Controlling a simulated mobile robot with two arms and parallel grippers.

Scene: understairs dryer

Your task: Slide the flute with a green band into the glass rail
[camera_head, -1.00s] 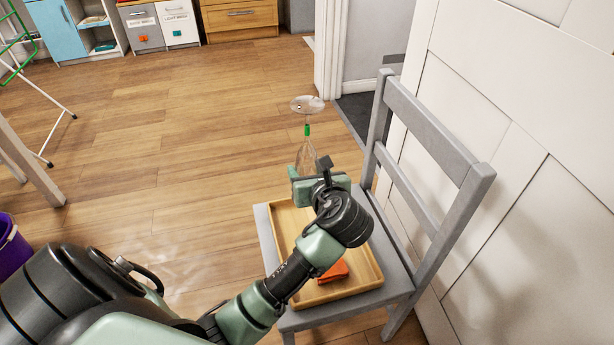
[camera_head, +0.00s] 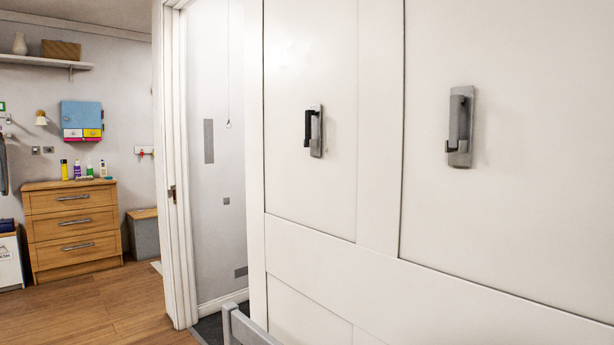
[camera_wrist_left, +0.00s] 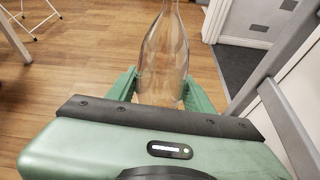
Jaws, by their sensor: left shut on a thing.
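The flute (camera_wrist_left: 165,52) is a clear glass, in the left wrist view, between the two green fingers of my left gripper (camera_wrist_left: 168,92). The gripper is shut on its bowl, and the glass stands up out of the top of that view, so its green band and foot are out of frame. The head view now shows neither the flute nor a gripper. No glass rail can be made out in either view.
White panels carry two wall hooks (camera_head: 314,131) (camera_head: 460,127) in the head view. The chair's grey back (camera_head: 246,328) shows at the bottom. A wooden drawer unit (camera_head: 73,228) with bottles on it stands at the far left. A doorway opens left of the panels.

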